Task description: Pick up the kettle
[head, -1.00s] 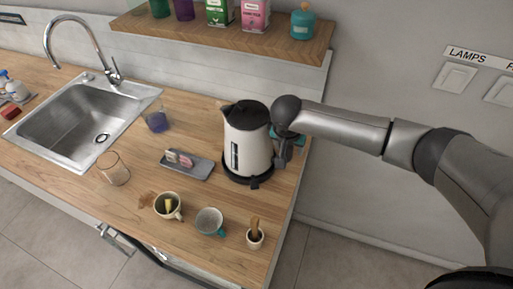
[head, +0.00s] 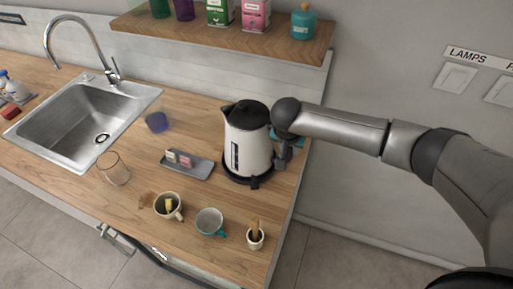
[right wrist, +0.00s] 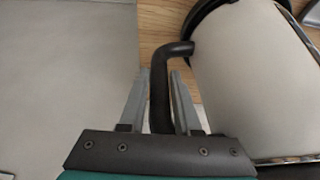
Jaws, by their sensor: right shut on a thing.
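The kettle (head: 246,145) is cream-white with a black lid, and it stands upright on its black base near the right end of the wooden counter. In the right wrist view its pale body (right wrist: 252,75) fills the right side, and its black handle (right wrist: 160,85) runs between the two fingers. My right gripper (right wrist: 161,92) is shut on that handle, at the kettle's right side. In the head view my right gripper (head: 283,148) is partly hidden behind its own wrist. My left gripper is not in view.
A grey tray (head: 203,170) with small items lies left of the kettle. A mug (head: 168,208), a teal-grey cup (head: 209,220) and a small pot (head: 255,240) stand in front. A glass (head: 113,170) and the sink (head: 90,128) are further left. A shelf (head: 225,38) hangs behind.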

